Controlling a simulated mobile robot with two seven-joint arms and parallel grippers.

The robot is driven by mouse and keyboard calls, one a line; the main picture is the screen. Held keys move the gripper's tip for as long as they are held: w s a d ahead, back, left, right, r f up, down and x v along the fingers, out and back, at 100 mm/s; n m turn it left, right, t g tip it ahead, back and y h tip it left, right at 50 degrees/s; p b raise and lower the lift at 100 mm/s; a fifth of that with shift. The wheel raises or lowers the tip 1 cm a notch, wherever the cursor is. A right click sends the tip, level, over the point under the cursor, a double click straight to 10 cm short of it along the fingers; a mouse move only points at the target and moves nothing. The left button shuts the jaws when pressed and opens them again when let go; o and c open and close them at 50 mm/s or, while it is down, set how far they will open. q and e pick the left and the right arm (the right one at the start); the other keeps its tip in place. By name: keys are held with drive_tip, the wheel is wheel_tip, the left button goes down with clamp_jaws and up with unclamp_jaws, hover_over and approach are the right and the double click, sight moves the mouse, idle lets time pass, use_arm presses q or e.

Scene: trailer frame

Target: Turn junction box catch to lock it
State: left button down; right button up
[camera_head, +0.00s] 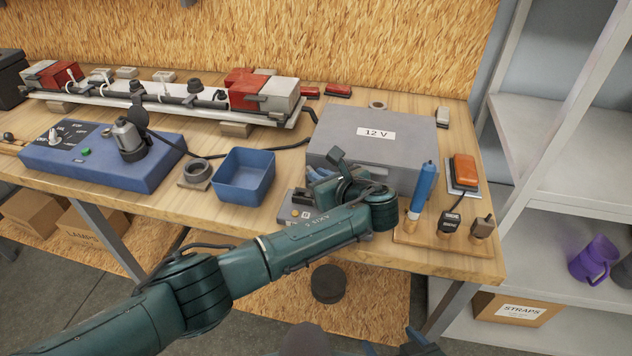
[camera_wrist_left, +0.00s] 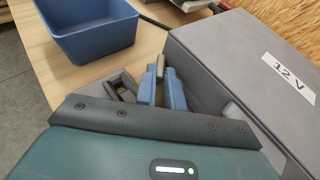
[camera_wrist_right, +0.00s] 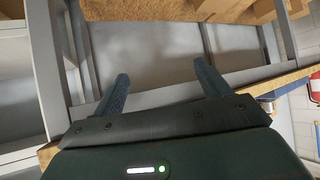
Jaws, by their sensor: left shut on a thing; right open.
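The grey junction box marked 12 V (camera_head: 350,125) lies closed on the bench, with its label also in the left wrist view (camera_wrist_left: 290,70). My left gripper (camera_head: 318,173) is at the box's front left edge, and its own hand and wrist hide much of that side. In the left wrist view the blue fingers (camera_wrist_left: 162,88) are shut on a small grey piece (camera_wrist_left: 160,66), which looks like the box's catch. Its angle is hard to tell. My right gripper (camera_wrist_right: 162,85) is open and empty, low in front of the bench and away from the box.
A blue bin (camera_head: 244,176) stands left of the box. A wooden holder (camera_head: 440,257) with a blue-handled tool (camera_head: 422,190) and small parts is close on the right. A small grey unit (camera_head: 296,208) sits below the gripper. A trailer light bar (camera_head: 170,100) lies behind.

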use_arm(q)
drive_tip(key=shift+w+d+f+n+g+y+b, duration=0.15)
drive_tip(key=shift+d+n+g+y+b, duration=0.2)
drive_tip(key=shift+n+y+b, duration=0.3)
drive_tip(key=shift+a, duration=0.1)
use_arm(e)
drive_tip(key=shift+a+f, duration=0.4)
use_arm(q)
drive_tip(key=shift+n+y, duration=0.25)
use_arm(e)
drive_tip(key=shift+r, duration=0.15)
use_arm(q)
drive_tip(key=c, duration=1.7)
unclamp_jaws()
drive_tip(key=shift+c, duration=0.2)
drive_tip(key=shift+o, duration=1.2)
use_arm(e)
drive_tip(key=shift+w, duration=0.15)
drive_tip(key=shift+r, duration=0.1)
drive_tip(key=shift+a, duration=0.1)
